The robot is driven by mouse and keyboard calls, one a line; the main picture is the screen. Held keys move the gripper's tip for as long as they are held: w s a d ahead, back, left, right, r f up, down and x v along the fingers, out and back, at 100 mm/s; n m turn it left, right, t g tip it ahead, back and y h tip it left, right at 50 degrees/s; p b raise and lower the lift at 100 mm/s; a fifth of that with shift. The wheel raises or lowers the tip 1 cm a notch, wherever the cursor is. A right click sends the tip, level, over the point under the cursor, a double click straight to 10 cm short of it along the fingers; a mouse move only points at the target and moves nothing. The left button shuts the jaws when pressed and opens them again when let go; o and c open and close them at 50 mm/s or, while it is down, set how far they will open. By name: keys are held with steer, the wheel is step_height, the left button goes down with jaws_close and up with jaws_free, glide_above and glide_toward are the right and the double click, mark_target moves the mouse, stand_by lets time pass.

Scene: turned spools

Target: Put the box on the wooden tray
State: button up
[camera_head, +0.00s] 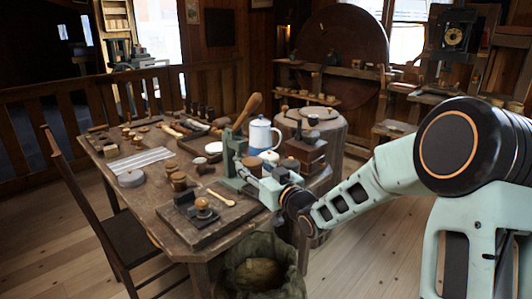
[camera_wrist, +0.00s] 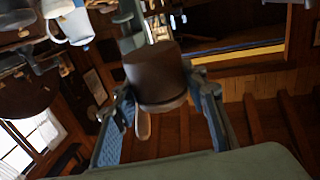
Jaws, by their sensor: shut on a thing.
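My gripper (camera_head: 253,177) is over the right part of the wooden table, beside a green upright stand (camera_head: 231,155). In the wrist view my gripper (camera_wrist: 162,90) is shut on a dark brown round box (camera_wrist: 154,72), with one finger on each side of it. The box looks tilted in that view, and its far side is hidden. A dark wooden tray (camera_head: 193,238) lies at the table's near edge, to the left of and below my gripper. A small block with a round knob and a wooden spoon (camera_head: 222,198) lie on it.
A white jug (camera_head: 260,135) stands close behind my gripper. Dark boxes (camera_head: 306,150) stand on a stump at the right. A chair (camera_head: 88,205) is at the table's left side.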

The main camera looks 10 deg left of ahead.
steer(key=s+d+f+m+t+h, duration=0.2)
steer(key=s+d+f+m+h, duration=0.3)
steer(key=d, duration=0.8)
steer(key=d+f+m+t+h, duration=0.1)
steer(key=d+m+t+h, duration=0.15)
steer(key=d+h, duration=0.65)
steer(key=d+r+y+p, duration=0.3)
steer(key=r+p, duration=2.2)
steer(key=w+a+f+n+g+y+b, duration=0.1)
steer(key=a+f+n+y+b, duration=0.1)
steer(key=a+f+b, duration=0.4)
steer(key=w+a+f+n+g+y+b, duration=0.2)
steer(key=a+f+y+b, duration=0.3)
steer(key=a+b, duration=0.5)
steer(key=w+a+f+n+g+y+b, duration=0.1)
steer(key=w+a+f+n+y+b, duration=0.1)
steer(key=a+f+b, duration=0.5)
steer(key=shift+a+f+n+g+y+b, duration=0.2)
steer(key=shift+a+n+g+y+b, duration=0.15)
steer(key=shift+a+n+y+b, duration=0.65)
steer(key=shift+a+f+y, duration=0.1)
steer(key=shift+a+y, duration=0.2)
steer(key=shift+a, duration=0.25)
